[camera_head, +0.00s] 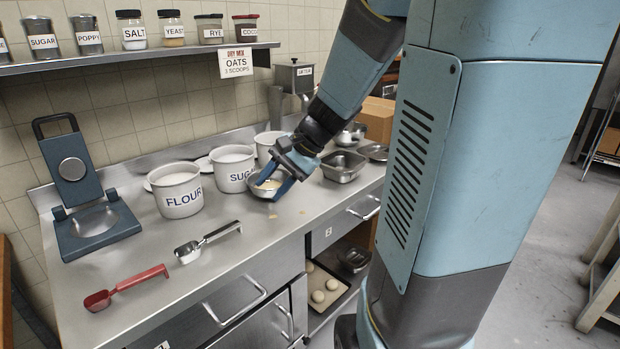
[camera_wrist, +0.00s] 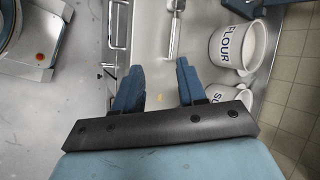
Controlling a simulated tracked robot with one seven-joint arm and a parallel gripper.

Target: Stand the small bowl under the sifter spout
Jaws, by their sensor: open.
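What looks like the small metal bowl (camera_head: 262,191) is on the steel counter, right of the sugar tub, with pale contents showing. My gripper (camera_head: 272,190) is directly over or around it in the head view and hides part of it; whether they touch I cannot tell. My blue fingers are apart in the wrist view (camera_wrist: 158,88), with only bare counter and a small yellow crumb visible between them; the bowl is not seen there. The grey metal sifter (camera_head: 293,78) stands at the back by the wall, behind my forearm. Its spout is not clear to me.
The flour tub (camera_head: 182,195), sugar tub (camera_head: 232,168) and another white tub line the wall side. A steel pan (camera_head: 343,168) lies right of my gripper. A metal scoop (camera_head: 188,250), a red scoop (camera_head: 100,300) and a blue press (camera_head: 98,232) occupy the left counter.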

